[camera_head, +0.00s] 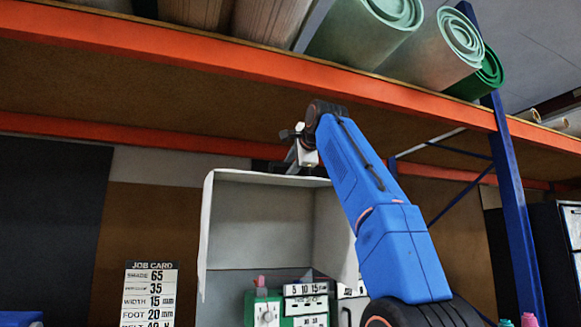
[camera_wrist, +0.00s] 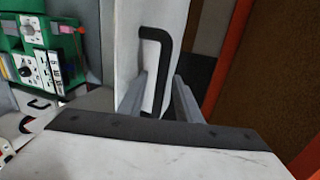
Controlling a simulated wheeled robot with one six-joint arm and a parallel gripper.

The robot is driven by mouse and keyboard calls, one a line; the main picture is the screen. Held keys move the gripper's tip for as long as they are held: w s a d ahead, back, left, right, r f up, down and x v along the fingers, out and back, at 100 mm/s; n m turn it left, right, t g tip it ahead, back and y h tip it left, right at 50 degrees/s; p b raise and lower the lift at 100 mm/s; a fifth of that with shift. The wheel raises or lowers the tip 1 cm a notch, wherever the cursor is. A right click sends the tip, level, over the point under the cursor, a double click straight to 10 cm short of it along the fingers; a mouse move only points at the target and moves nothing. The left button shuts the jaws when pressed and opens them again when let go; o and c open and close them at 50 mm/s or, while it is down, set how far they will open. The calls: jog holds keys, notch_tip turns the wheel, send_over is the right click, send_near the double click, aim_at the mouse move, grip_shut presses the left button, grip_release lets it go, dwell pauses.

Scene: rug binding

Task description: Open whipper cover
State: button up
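In the wrist view a black bar handle (camera_wrist: 164,60) is fixed to a white panel (camera_wrist: 176,15), which I take to be the whipper cover. My gripper (camera_wrist: 160,85) has its two grey fingers apart. The handle's long bar runs down between them in the picture; I cannot tell whether they touch it. In the head view my gripper (camera_head: 300,152) is at the top edge of a pale open-fronted housing (camera_head: 258,205). My wrist partly hides that edge. The green machine (camera_head: 262,308) with dials and labels stands below, and it also shows in the wrist view (camera_wrist: 35,35).
An orange-edged rack shelf (camera_head: 250,62) with rolled rugs (camera_head: 462,45) passes over the housing, close above my wrist. A blue rack post (camera_head: 515,200) stands at right. A job card (camera_head: 150,295) is at lower left. An orange beam (camera_wrist: 228,60) borders the wrist view's right side.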

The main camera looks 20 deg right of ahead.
jog(key=v, duration=1.7)
jog(key=shift+s, duration=0.1)
jog(key=shift+f, duration=0.15)
jog(key=s+a+f+n+g, duration=0.1)
jog(key=s+f+n+g, duration=0.15)
jog(key=f, duration=0.95)
jog(key=s+f+n+g, duration=0.15)
jog(key=f+n, duration=0.25)
jog(key=f, duration=0.8)
jog(key=s+a+f+n+g, duration=0.1)
jog(key=s+f+n+g, duration=0.15)
jog(key=f, duration=0.95)
jog(key=s+f+n+g, duration=0.1)
jog(key=s+f+n, duration=0.2)
jog(key=f, duration=1.1)
jog(key=s+f+n+g, duration=0.2)
jog(key=s+f+n, duration=0.1)
jog(key=s+f, duration=0.7)
jog(key=s+a+f+n+g, duration=0.1)
jog(key=s+f+n, duration=0.2)
jog(key=f, duration=1.6)
jog(key=s, duration=0.4)
jog(key=shift+s, duration=0.25)
